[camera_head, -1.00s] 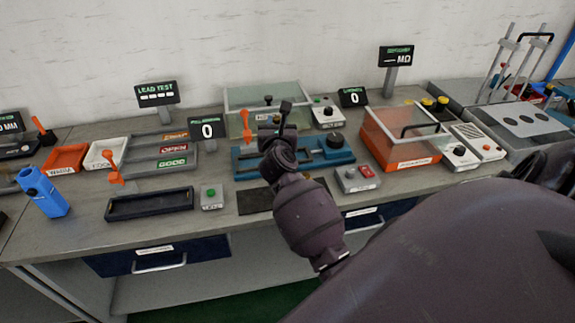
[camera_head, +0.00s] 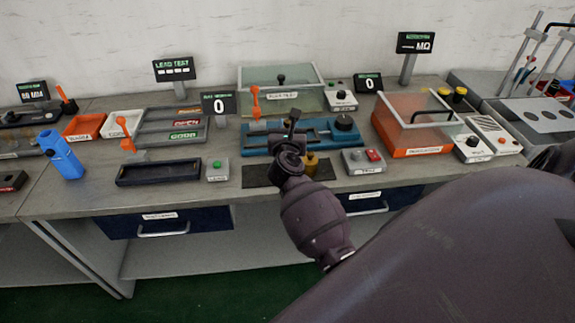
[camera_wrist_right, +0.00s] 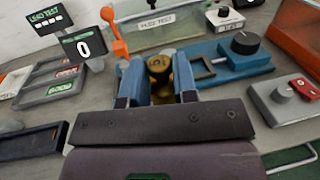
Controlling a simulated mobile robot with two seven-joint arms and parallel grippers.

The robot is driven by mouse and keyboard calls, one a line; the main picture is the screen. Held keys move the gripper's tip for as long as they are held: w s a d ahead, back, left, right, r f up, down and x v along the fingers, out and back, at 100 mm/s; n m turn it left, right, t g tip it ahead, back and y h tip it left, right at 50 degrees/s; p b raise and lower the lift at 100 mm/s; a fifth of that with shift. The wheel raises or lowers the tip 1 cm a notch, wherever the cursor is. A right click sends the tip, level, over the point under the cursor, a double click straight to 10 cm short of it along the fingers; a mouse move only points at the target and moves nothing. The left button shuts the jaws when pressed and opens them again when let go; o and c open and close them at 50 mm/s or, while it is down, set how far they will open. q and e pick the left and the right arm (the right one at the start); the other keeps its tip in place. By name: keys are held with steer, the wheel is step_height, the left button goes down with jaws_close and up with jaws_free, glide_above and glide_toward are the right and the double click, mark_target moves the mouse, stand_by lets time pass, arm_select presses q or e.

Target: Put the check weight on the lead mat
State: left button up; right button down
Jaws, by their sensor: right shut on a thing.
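The brass check weight (camera_head: 312,162) shows partly beside my right wrist in the head view. In the right wrist view the brass weight (camera_wrist_right: 158,66) sits between the fingers of my right gripper (camera_wrist_right: 158,88), which is shut on it. In the head view my right gripper (camera_head: 291,144) is over the dark lead mat (camera_head: 257,174), in front of the blue fixture. My wrist hides part of the mat and weight. I cannot tell whether the weight touches the mat. My left gripper is not in view.
The blue fixture (camera_head: 345,131) stands just behind the mat. A grey box with a red button (camera_head: 367,160) is close on the right, and a green-button box (camera_head: 217,170) on the left. A black tray (camera_head: 158,173) lies farther left.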

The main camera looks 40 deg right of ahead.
step_height(320, 180, down, 10)
steer(key=b, duration=0.3)
steer(key=shift+r, duration=0.2)
step_height(320, 180, down, 3)
steer(key=shift+f+b, duration=0.15)
steer(key=shift+b, duration=0.7)
steer(key=shift+f, duration=0.25)
steer(key=c, duration=0.9)
jaws_free()
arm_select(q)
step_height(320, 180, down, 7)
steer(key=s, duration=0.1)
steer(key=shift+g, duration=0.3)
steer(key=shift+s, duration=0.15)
